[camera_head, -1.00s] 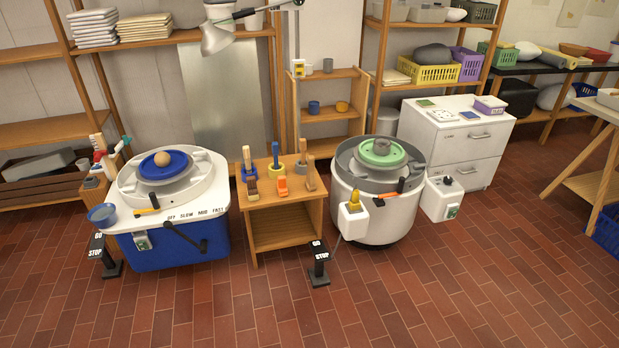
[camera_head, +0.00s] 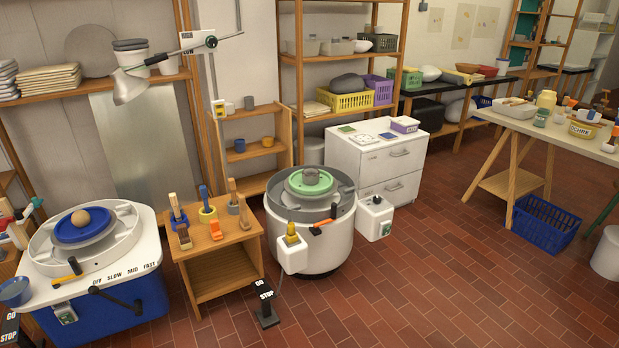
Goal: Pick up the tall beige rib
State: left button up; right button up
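Several upright tools stand in ring-like holders on the small wooden stand (camera_head: 215,262) between the two pottery wheels. A tall tan piece (camera_head: 232,190) rises from the grey holder (camera_head: 234,207) at the right. A brown-tan piece (camera_head: 174,203) rises from the blue holder (camera_head: 179,220) at the left, and a blue piece (camera_head: 205,196) from the yellow holder (camera_head: 208,214) between them. I cannot tell for sure which is the tall beige rib. Neither of my grippers is in view.
The blue-based wheel (camera_head: 108,306) stands left of the stand, the round white wheel (camera_head: 312,241) right of it. A black pedal (camera_head: 266,306) is on the floor in front. A white cabinet (camera_head: 376,172) and a worktable (camera_head: 507,122) stand farther right. The brick floor (camera_head: 430,290) is clear at the front right.

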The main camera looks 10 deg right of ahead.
aim_at(245, 223)
jog(key=i+l, duration=0.35)
jog(key=i, duration=0.2)
jog(key=i+l, duration=0.3)
jog(key=i, duration=0.2)
jog(key=i+l, duration=0.35)
jog(key=i, duration=0.2)
jog(key=i+l, duration=0.3)
jog(key=i, duration=0.25)
jog(key=i+l, duration=0.35)
jog(key=i, duration=0.2)
